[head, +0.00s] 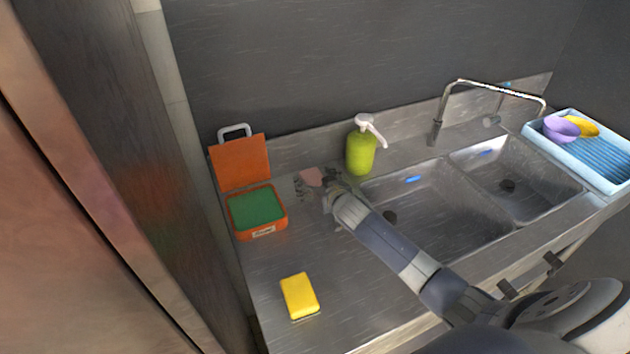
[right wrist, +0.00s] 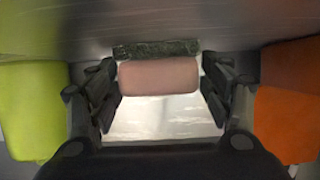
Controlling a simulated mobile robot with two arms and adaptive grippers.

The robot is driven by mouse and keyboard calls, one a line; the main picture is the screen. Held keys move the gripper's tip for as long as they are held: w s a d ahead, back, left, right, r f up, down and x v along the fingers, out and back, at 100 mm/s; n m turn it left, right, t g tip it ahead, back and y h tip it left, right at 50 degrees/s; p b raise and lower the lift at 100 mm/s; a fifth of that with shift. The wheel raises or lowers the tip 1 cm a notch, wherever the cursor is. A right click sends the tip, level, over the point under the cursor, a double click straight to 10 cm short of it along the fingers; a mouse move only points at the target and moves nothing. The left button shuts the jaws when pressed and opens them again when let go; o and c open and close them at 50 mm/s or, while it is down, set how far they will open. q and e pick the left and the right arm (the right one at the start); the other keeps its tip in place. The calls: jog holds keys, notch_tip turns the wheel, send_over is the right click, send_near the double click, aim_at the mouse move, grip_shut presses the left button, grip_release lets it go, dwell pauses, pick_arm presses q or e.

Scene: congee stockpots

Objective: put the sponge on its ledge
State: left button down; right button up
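A pink sponge (head: 311,177) is at my right gripper (head: 317,184) near the back of the steel counter, left of the soap bottle. In the right wrist view the pink sponge (right wrist: 158,76) spans the gap between the fingers of my right gripper (right wrist: 160,85); both ends appear to meet them. A dark green layer (right wrist: 155,48) runs along its far side. A yellow sponge (head: 299,296) lies on the counter at the front left, apart from the gripper. I cannot clearly make out a separate sponge ledge. My left gripper is out of view.
An orange box (head: 263,233) with green contents and raised lid stands left of the gripper. A green soap bottle (head: 361,152) stands close on its right. The double sink (head: 440,210), faucet (head: 441,110) and blue rack (head: 607,180) are further right. Counter around the yellow sponge is clear.

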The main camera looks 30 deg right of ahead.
jog(key=shift+s+r, duration=0.1)
jog(key=shift+r, duration=0.05)
jog(key=b+v, duration=0.1)
jog(key=v, duration=1)
jog(key=shift+s+r, duration=0.15)
jog(key=shift+s, duration=0.25)
